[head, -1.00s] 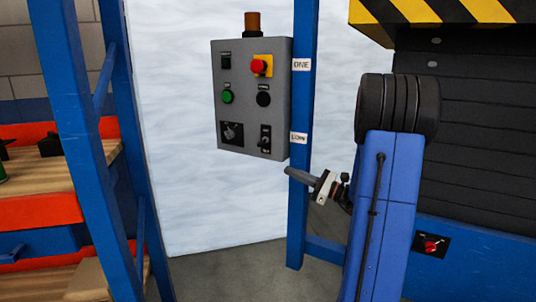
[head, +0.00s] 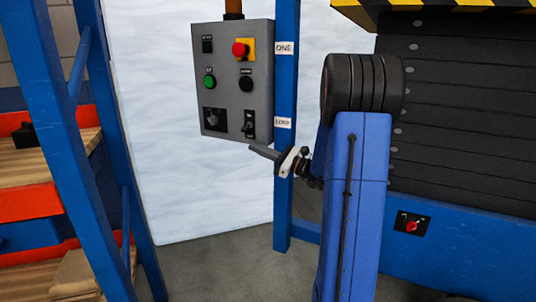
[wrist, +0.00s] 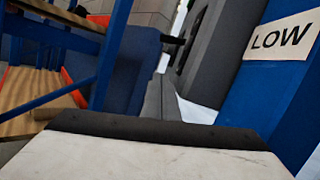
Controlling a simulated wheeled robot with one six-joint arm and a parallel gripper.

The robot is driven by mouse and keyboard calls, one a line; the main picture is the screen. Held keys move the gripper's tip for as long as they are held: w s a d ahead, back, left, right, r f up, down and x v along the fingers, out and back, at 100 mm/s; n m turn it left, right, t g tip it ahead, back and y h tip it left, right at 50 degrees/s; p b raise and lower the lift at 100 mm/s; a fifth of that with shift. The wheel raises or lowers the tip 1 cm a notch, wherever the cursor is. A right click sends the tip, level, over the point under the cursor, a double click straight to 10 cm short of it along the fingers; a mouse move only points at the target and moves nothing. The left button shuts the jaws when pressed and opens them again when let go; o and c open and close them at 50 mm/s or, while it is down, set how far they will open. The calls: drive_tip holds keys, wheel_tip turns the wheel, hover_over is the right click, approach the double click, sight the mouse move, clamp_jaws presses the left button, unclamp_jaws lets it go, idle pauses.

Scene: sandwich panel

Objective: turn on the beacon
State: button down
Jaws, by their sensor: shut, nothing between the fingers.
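The grey control panel (head: 228,101) hangs on a blue post. It carries a black rocker (head: 207,44), a red mushroom button (head: 240,49) on yellow, a green button (head: 210,82), a black button (head: 246,84), a rotary knob (head: 212,119) and a toggle switch (head: 249,124). Their small labels are unreadable. The orange-brown beacon (head: 233,8) on top is cut off by the frame. My gripper (head: 253,149) is shut and empty, just below the panel's lower right corner and the toggle. In the wrist view, the shut fingers (wrist: 160,98) point along the grey panel's side (wrist: 228,50).
A blue rack with wooden shelves (head: 60,165) stands left. A dark ribbed machine (head: 460,120) with a red knob (head: 411,226) stands right.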

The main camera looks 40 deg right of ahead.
sight(242, 131)
drive_tip(key=shift+w+a+r, duration=0.15)
drive_tip(key=shift+a+r, duration=0.15)
drive_tip(key=shift+r, duration=0.4)
drive_tip(key=shift+w+a+r, duration=0.2)
drive_tip(key=shift+a+r, duration=0.05)
drive_tip(key=shift+r, duration=0.5)
drive_tip(key=shift+w+a+r, duration=0.15)
drive_tip(key=shift+a+r, duration=0.15)
drive_tip(key=shift+r, duration=0.4)
drive_tip(key=m, duration=0.1)
drive_tip(key=r+m+h, duration=0.1)
drive_tip(key=m, duration=0.1)
drive_tip(key=a+m+t, duration=0.1)
drive_tip(key=shift+s+r+m+h, duration=0.2)
drive_tip(key=shift+s+m+h, duration=0.1)
drive_tip(key=shift+m, duration=0.1)
drive_tip(key=shift+w+d, duration=0.1)
drive_tip(key=shift+f, duration=0.1)
